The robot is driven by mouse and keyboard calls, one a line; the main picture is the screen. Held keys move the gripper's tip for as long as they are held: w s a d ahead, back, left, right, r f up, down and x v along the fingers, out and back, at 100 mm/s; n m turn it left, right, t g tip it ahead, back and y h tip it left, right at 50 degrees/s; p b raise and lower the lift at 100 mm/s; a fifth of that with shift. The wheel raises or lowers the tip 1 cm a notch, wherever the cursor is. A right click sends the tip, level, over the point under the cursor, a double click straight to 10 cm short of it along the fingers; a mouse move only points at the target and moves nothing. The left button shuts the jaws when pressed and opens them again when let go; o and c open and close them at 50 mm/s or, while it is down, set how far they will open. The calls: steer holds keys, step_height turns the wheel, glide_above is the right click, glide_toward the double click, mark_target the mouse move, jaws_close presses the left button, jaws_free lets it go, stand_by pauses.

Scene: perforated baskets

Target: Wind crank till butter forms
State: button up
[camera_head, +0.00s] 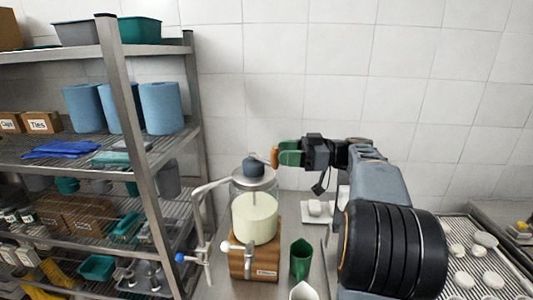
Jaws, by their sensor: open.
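A glass churn jar (254,214) with pale yellow-white contents stands on a wooden base (252,264) with a small label. Its metal lid carries a dark round gear housing (253,168). A crank arm with an orange-brown handle (274,158) shows at the top, to the right of the housing. My gripper (281,154) has green fingers and comes in from the right at the handle. It is open; whether the fingers touch the handle cannot be told. The far finger is mostly hidden.
A metal shelf rack (145,145) with blue rolls and boxes stands close on the left. A metal tap pipe (208,190) rises beside the churn. A white dish (318,217) sits behind.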

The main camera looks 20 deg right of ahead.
mark_target(275, 164)
steer(key=shift+x, duration=1.5)
jaws_close()
